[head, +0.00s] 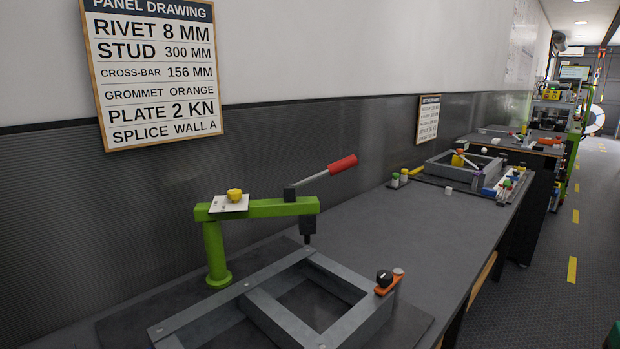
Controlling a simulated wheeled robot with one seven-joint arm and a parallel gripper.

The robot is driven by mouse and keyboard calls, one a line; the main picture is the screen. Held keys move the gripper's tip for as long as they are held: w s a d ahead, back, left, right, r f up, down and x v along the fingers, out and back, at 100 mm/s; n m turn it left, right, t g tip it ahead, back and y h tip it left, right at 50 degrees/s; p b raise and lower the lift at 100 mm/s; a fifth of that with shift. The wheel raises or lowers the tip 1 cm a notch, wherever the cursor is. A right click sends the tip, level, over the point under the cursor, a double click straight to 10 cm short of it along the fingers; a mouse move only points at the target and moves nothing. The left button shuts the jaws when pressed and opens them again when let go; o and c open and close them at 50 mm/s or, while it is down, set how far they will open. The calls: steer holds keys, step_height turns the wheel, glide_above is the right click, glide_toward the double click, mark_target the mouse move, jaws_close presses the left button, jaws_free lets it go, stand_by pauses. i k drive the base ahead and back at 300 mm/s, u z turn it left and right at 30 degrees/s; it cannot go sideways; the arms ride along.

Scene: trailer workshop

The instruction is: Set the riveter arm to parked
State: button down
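The riveter (216,250) stands on the near workbench in the head view, a green post with a green horizontal beam on top. Its lever arm (315,177) slants up to the right from the beam and ends in a red grip (342,163). A dark riveting head (308,226) hangs from the beam's right end, above the back corner of a grey frame (262,305). A white card (229,204) with a yellow knob-like piece (234,195) sits on the beam. My gripper is not in view.
The grey frame lies on a dark mat on the bench (420,235). An orange piece with a black knob (385,279) sits on its right side. A panel drawing sign (153,70) hangs on the wall. Farther benches hold another frame (462,172). An aisle (560,235) runs along the right.

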mark_target(221, 208)
steer(key=u, duration=1.55)
steer(key=k, duration=1.25)
steer(key=z, duration=0.3)
steer(key=i, duration=1.15)
steer(key=u, duration=0.05)
